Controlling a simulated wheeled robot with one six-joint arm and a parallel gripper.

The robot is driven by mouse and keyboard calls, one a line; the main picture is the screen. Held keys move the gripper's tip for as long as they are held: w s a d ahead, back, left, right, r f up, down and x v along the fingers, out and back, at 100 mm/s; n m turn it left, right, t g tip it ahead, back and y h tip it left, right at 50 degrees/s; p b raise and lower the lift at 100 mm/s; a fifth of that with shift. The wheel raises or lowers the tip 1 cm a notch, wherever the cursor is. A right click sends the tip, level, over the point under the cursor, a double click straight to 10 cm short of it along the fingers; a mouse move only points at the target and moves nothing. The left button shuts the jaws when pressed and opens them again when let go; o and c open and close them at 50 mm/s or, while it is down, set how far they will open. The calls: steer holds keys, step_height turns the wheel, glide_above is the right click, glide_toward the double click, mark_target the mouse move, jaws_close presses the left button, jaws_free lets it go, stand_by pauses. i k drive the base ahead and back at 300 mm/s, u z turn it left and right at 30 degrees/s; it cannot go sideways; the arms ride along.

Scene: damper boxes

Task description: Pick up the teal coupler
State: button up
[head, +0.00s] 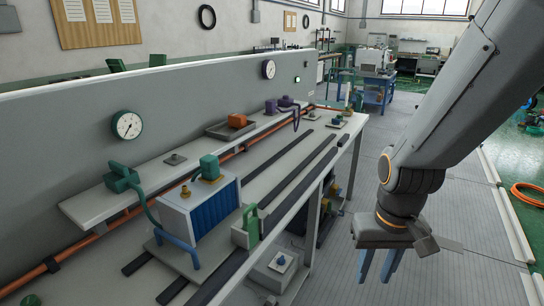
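A teal coupler (120,179) sits on the left end of the grey wall shelf. A blue-teal hose (170,230) runs from it down to the front of a white box with blue fins (200,207). A teal-green block (209,167) stands on a yellow base on top of that box. My gripper (378,266) hangs at the right, over the floor and clear of the bench. Its blue fingers point down with a gap between them, and nothing shows in the gap. It is well apart from the coupler.
The bench (285,165) has dark rails along it. A green-handled holder (250,228) stands right of the finned box. An orange part (237,121) and a purple part with a hose (288,104) sit farther along the shelf. The floor (330,265) around my gripper is clear.

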mark_target(210, 163)
steer(key=z, duration=1.1)
steer(key=i, duration=1.45)
steer(key=u, duration=3.05)
